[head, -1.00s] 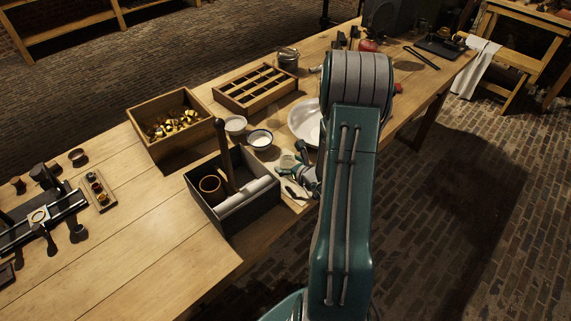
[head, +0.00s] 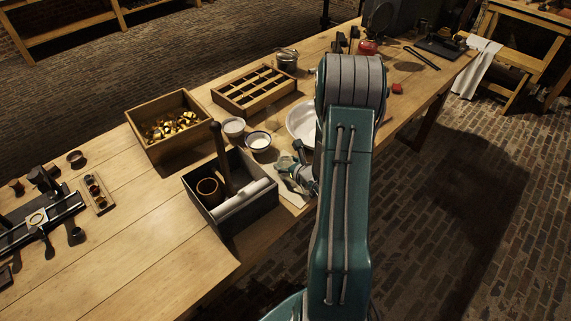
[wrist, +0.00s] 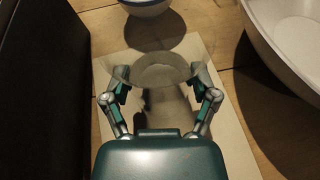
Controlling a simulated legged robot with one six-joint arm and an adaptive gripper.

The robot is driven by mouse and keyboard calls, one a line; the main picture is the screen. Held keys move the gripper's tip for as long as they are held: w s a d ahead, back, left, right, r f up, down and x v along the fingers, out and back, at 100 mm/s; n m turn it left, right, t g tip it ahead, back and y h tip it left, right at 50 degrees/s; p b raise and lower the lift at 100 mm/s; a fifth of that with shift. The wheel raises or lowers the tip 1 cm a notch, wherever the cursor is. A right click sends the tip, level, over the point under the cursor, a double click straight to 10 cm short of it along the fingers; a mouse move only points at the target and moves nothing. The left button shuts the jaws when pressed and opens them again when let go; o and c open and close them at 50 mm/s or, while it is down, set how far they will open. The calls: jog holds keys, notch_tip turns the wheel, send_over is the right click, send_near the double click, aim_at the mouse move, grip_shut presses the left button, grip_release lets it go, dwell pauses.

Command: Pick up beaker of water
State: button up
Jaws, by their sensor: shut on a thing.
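The clear glass beaker (wrist: 158,72) shows in the wrist view between the two fingers of my gripper (wrist: 161,90), over a pale sheet (wrist: 232,152). Its round rim is visible, but its water level is hard to make out. The fingers press on it from both sides, so my gripper is shut on it. In the head view my gripper (head: 296,168) is low over the table's near edge, partly behind my arm; the beaker is too faint to tell there. I cannot tell whether its base touches the sheet.
A dark box (head: 240,214) holding a roll and a brown jar stands close left of my gripper. Two small bowls (head: 234,126) (head: 258,141) and a large white dish (head: 301,121) lie just beyond. Farther back are a brass-filled wooden box (head: 162,148) and a compartment tray (head: 255,92).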

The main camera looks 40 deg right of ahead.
jog(key=shift+d+r, duration=0.1)
jog(key=shift+r, duration=1)
jog(key=s+d+r, duration=0.6)
jog(key=s+r, duration=0.4)
jog(key=s, duration=0.1)
jog(key=shift+s+d+r, duration=0.15)
jog(key=shift+s+r, duration=0.2)
jog(key=shift+s, duration=0.05)
